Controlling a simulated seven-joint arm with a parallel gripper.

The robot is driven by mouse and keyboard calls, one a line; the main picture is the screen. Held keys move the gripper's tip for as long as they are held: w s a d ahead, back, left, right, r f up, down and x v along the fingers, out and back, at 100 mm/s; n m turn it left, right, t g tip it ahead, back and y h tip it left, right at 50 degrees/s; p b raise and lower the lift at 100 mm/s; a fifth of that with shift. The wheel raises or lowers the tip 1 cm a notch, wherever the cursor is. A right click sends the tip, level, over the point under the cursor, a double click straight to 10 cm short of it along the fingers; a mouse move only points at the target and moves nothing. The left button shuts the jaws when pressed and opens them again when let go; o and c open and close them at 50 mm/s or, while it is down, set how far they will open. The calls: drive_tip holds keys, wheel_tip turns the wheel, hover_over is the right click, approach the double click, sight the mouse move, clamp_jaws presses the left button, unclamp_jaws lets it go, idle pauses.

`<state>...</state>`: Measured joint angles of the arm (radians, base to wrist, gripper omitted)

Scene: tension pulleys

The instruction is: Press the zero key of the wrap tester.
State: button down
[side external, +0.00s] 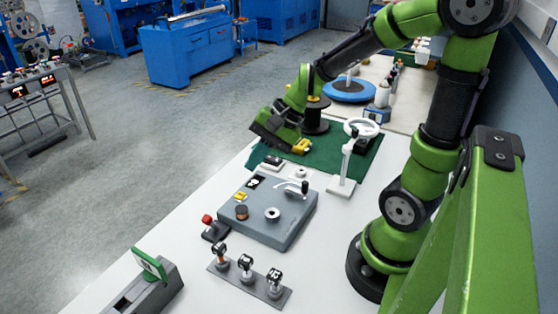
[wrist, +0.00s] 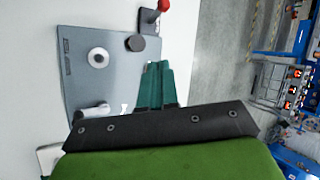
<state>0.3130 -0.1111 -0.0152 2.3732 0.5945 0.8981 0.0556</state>
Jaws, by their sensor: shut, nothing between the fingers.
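The wrap tester appears to be the grey flat-topped unit (side external: 268,213) on the white table. It carries a small dark display, a yellow part (side external: 240,196), a brown round knob (side external: 241,212), a pale ring (side external: 272,214) and a lever (side external: 297,188). Its top also shows in the wrist view (wrist: 80,80), with the ring and dark knob beyond my fingers. I cannot tell which part is the zero key; my fingers cover some of the top. My gripper (wrist: 155,66) is shut and empty, its green fingers together. In the side view it is above the unit's far end, apparently not touching it.
A rack of several black-topped pieces (side external: 249,279) and a grey holder with a green plate (side external: 150,263) are in front.

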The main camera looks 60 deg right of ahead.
sight(244, 195)
drive_tip(key=w+m, duration=0.1)
drive_tip(key=w+m+t, duration=0.1)
drive_tip(key=w+m, duration=0.1)
drive_tip(key=w+d+m+y, duration=0.1)
drive_tip(key=w+m, duration=0.1)
drive_tip(key=shift+f+t, duration=0.15)
drive_tip(key=shift+t, duration=0.25)
drive_tip(key=shift+s+f, duration=0.1)
drive_tip(key=shift+f, duration=4.35)
drive_tip(key=shift+f, duration=0.4)
